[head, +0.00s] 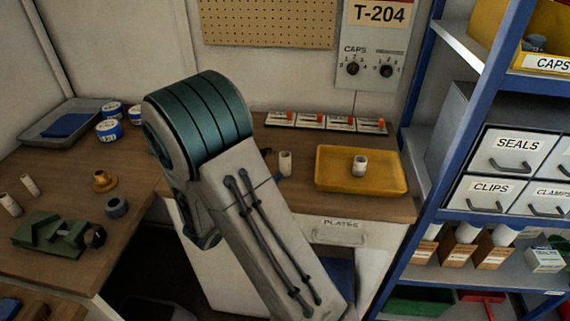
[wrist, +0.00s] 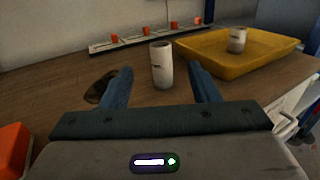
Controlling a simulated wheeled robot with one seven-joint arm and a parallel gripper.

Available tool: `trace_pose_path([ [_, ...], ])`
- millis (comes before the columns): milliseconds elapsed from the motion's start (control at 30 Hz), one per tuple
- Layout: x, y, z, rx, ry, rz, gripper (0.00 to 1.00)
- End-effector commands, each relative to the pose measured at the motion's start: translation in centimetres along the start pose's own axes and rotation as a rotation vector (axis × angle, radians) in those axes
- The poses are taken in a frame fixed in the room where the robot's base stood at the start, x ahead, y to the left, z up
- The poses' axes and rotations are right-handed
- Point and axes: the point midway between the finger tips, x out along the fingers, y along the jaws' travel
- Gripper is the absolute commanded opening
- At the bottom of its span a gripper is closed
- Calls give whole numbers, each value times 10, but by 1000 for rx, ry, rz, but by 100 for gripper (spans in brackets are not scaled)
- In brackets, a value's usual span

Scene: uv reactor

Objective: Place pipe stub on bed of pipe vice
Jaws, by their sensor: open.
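A white pipe stub (wrist: 161,65) stands upright on the wooden bench, ahead of my gripper (wrist: 158,88) and between the lines of its two blue fingers in the wrist view. My gripper is open with nothing between its pads that I can see held. The green pipe vice (head: 50,235) sits on the left bench.
A row of orange-topped switches (head: 325,122) runs along the back of the bench. Two white pipe pieces (head: 20,195), a yellow flanged part (head: 104,181) and a grey ring (head: 117,207) lie near the vice. A blue shelf rack (head: 435,130) stands right.

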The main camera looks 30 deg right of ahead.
Motion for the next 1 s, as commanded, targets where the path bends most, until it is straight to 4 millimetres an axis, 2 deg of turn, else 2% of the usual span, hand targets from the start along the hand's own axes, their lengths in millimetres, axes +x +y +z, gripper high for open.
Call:
trace_pose_path([
  [100,25,-1,2,1,0,-5,55],
  [200,38,-1,1,2,1,-4,55],
  [433,55,-1,1,2,2,-5,55],
  [700,93,-1,0,2,2,-4,55],
  [1000,99,-1,-1,3,1,-2,55],
])
